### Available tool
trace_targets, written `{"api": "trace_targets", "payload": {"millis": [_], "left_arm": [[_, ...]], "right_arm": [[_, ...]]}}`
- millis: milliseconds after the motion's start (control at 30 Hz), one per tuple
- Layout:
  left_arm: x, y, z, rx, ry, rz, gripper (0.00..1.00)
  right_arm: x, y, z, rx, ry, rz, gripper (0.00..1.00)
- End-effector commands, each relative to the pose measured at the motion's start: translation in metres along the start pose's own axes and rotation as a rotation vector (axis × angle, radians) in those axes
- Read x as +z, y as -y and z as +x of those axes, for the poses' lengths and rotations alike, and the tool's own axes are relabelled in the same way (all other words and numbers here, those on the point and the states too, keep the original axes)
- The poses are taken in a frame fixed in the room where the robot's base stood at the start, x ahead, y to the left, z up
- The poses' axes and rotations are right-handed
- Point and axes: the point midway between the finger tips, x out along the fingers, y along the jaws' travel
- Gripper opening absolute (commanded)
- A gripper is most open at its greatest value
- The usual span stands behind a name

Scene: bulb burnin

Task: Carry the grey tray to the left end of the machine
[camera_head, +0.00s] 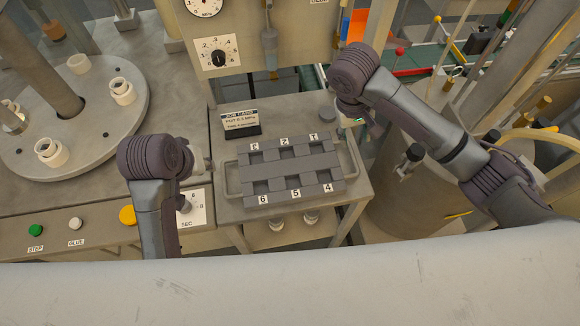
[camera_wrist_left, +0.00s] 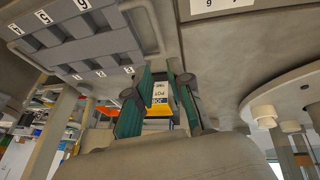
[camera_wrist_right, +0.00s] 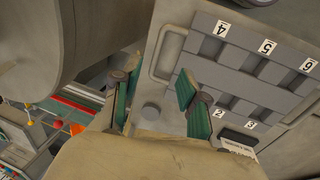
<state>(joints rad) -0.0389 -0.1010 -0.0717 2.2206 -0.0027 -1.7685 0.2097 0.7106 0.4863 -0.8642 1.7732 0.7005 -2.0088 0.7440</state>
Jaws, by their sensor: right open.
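The grey tray (camera_head: 290,172) lies flat on a small metal side table. It has numbered pockets, 1 to 6, that look empty, and a bar handle at each end. My left gripper (camera_head: 203,165) is left of the left handle (camera_head: 229,180), apart from it. In the left wrist view its green fingers (camera_wrist_left: 158,105) are spread and empty, with the tray (camera_wrist_left: 85,52) at upper left. My right gripper (camera_head: 357,118) is above and behind the right handle (camera_head: 351,160), partly hidden by its wrist. In the right wrist view its fingers (camera_wrist_right: 157,97) are open and empty beside the tray (camera_wrist_right: 247,75).
A job card (camera_head: 240,122) stands behind the tray, and a grey disc (camera_head: 325,112) sits at the back right. The machine's round table (camera_head: 100,115) with white cups is at left. A knob (camera_head: 184,205) and buttons line its front edge. A large drum (camera_head: 405,205) stands at right.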

Motion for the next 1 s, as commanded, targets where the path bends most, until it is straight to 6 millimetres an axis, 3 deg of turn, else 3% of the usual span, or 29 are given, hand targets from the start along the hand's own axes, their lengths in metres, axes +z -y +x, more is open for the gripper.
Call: {"api": "trace_targets", "payload": {"millis": [267, 433, 1000], "left_arm": [[0.000, 0.000, 0.001, 0.000, 0.001, 0.000, 0.20], [0.000, 0.000, 0.012, -0.001, 0.003, 0.000, 0.20], [0.000, 0.000, 0.115, 0.000, 0.002, 0.000, 0.20]], "right_arm": [[0.000, 0.000, 0.001, 0.000, 0.000, 0.000, 0.43], [0.000, 0.000, 0.012, 0.001, 0.002, 0.001, 0.43], [0.000, 0.000, 0.116, 0.001, 0.001, 0.001, 0.43]]}}
